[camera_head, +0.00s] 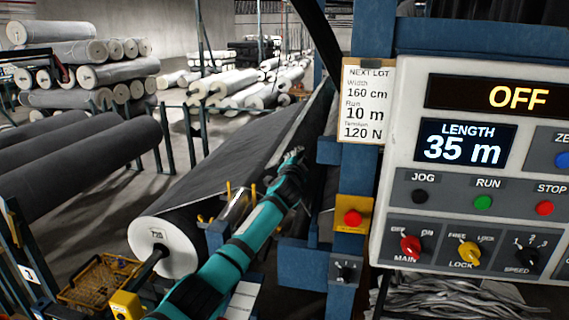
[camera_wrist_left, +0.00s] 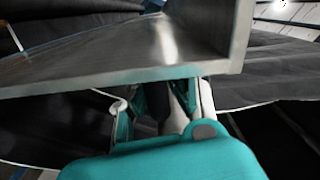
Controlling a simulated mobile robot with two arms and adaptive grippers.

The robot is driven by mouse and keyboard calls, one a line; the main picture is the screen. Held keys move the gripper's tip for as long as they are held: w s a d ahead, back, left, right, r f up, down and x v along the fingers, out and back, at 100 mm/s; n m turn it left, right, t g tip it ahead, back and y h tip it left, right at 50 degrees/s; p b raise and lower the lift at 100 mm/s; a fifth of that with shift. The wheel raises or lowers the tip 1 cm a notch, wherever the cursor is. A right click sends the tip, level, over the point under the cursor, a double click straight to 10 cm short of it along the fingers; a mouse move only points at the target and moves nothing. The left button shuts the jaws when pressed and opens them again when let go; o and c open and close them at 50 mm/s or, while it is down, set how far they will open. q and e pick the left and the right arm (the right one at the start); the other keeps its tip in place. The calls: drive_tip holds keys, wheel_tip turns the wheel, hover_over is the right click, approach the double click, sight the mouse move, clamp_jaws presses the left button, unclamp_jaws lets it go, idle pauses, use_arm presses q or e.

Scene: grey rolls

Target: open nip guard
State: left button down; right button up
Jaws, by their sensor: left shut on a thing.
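My left arm reaches forward in the head view, and its teal and dark left gripper (camera_head: 293,160) is by the dark web of material behind the big roll. In the left wrist view the left gripper (camera_wrist_left: 163,105) is shut at the lower edge of a grey metal plate with a bent end, which looks like the nip guard (camera_wrist_left: 130,58). The plate hides the fingertips in part, so the exact grip is hard to see. My right gripper is not in view.
A control panel (camera_head: 480,165) reading OFF and 35 m stands at the right. A red button on a yellow box (camera_head: 353,216) sits on the blue post left of it. A large dark roll (camera_head: 165,248) lies left of my arm. Stacked rolls (camera_head: 85,65) stand at the back left.

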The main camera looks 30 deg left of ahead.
use_arm(q)
drive_tip(key=w+d+r+m, duration=0.1)
drive_tip(key=d+m, duration=0.5)
drive_tip(key=d, duration=0.1)
drive_tip(key=shift+w+r, duration=0.2)
drive_tip(key=shift+w, duration=0.1)
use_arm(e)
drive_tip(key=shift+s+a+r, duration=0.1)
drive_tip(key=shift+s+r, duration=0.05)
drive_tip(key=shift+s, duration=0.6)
use_arm(q)
drive_tip(key=shift+a, duration=0.1)
drive_tip(key=c, duration=1.3)
unclamp_jaws()
drive_tip(key=shift+w, duration=0.1)
drive_tip(key=shift+c, duration=0.2)
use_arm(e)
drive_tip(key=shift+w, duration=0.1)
use_arm(q)
drive_tip(key=shift+f, duration=0.1)
